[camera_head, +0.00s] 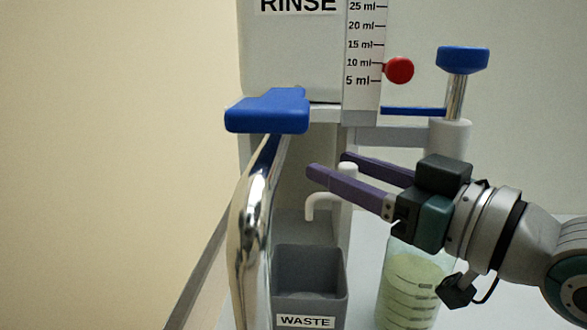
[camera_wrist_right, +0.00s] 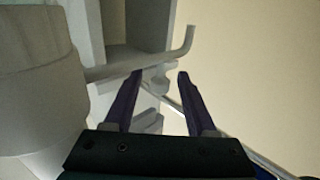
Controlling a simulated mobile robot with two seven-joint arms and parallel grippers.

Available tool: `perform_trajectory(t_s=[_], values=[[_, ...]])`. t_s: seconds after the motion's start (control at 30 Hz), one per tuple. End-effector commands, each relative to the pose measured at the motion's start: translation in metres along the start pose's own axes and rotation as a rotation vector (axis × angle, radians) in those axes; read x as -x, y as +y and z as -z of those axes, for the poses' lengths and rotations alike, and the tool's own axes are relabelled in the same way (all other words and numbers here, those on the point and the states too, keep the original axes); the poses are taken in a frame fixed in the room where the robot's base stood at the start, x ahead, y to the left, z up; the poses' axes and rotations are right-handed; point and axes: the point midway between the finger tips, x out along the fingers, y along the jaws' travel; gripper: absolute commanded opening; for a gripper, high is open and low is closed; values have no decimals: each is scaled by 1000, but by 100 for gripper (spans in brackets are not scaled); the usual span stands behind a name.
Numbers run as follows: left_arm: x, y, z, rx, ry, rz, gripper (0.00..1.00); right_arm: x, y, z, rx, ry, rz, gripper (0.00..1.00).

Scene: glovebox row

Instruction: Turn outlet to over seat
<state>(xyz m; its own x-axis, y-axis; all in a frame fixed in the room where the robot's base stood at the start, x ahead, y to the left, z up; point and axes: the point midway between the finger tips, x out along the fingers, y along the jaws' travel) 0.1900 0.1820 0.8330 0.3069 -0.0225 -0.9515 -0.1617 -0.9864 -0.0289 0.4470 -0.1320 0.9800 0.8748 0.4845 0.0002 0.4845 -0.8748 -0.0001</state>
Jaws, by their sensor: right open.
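The outlet is a thin white bent spout (camera_head: 312,207) under the rinse unit. Its down-turned end is above and in front of the grey WASTE bin (camera_head: 338,285) in the head view. My right gripper (camera_head: 326,163) is open, with its purple fingers reaching left at the height of the spout's top. In the right wrist view the spout (camera_wrist_right: 180,52) crosses just beyond the fingertips (camera_wrist_right: 160,77). A small pale knob shows between the fingers there; I cannot tell whether they touch it. No part is clearly recognisable as the seat. My left gripper is out of view.
A clear vessel of greenish liquid (camera_head: 408,290) stands right of the bin, below my right arm. A blue-topped post (camera_head: 462,60) and red knob (camera_head: 399,70) are above right.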

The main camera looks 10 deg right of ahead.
Motion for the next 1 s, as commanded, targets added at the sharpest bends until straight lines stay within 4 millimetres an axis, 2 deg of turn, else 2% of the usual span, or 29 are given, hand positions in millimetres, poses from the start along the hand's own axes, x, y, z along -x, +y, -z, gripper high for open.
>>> perform_trajectory(t_s=[0.07, 0.57, 1.0], values=[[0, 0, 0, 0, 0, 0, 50, 0, 0, 0, 0, 0, 0, 56], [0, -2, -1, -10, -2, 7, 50, 0, 0, 0, 0, 0, 0, 0], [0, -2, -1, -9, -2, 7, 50, 1, 0, 0, 0, 0, 0, 0]])
